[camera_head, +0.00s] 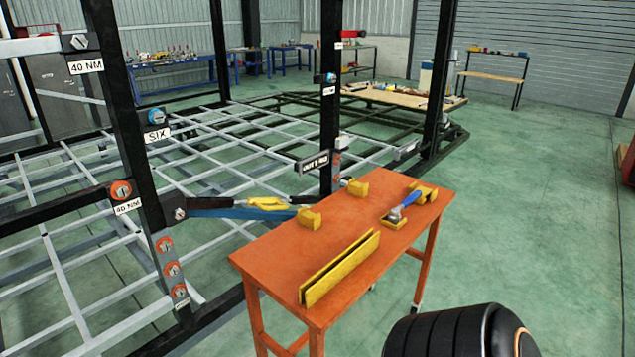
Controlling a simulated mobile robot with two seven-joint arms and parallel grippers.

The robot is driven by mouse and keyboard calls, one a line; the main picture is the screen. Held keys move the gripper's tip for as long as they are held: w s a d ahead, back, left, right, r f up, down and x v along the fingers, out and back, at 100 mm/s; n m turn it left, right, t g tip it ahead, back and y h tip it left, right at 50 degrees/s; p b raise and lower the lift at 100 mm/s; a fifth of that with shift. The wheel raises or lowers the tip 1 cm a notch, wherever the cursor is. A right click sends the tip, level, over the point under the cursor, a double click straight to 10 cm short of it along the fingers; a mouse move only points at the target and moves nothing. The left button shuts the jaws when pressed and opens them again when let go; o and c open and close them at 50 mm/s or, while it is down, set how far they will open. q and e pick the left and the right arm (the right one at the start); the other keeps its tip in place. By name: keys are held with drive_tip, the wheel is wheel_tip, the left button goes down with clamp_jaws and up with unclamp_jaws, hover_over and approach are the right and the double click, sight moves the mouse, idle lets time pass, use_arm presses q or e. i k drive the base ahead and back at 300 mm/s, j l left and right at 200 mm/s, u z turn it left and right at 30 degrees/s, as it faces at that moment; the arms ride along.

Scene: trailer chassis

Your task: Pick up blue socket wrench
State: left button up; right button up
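A tool with a blue handle and a grey head (408,204) lies at the right side of the orange table (350,222). It rests across two yellow holders, one under the head (392,223) and one at the handle's far end (424,191). A longer blue bar-shaped tool (235,213) with a yellow part on top (265,203) spans from a bolt on the black chassis post to the table's left edge; whether it touches the bolt is unclear. A black rounded part of my own arm shows at the bottom right. Neither gripper is in view.
A long yellow holder (340,268) and two small yellow blocks (358,188) (309,219) stand on the table. Black chassis posts (331,100) with labelled bolts rise behind and left. Green floor (540,200) to the right is clear. Workbenches (497,55) stand far back.

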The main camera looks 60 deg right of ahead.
sight(394, 217)
drive_tip(key=z, duration=2.4)
drive_tip(key=i+l+u, duration=0.15)
drive_tip(key=u, duration=1.05)
drive_tip(key=i+l+u, duration=0.1)
drive_tip(key=l+u, duration=0.8)
drive_tip(key=l, duration=0.3)
drive_tip(key=k+l+u, duration=0.15)
drive_tip(key=l, duration=0.95)
drive_tip(key=k+l+u, duration=0.1)
drive_tip(key=l, duration=0.5)
drive_tip(key=k+l, duration=0.1)
drive_tip(key=l, duration=0.5)
drive_tip(key=i+u, duration=0.05)
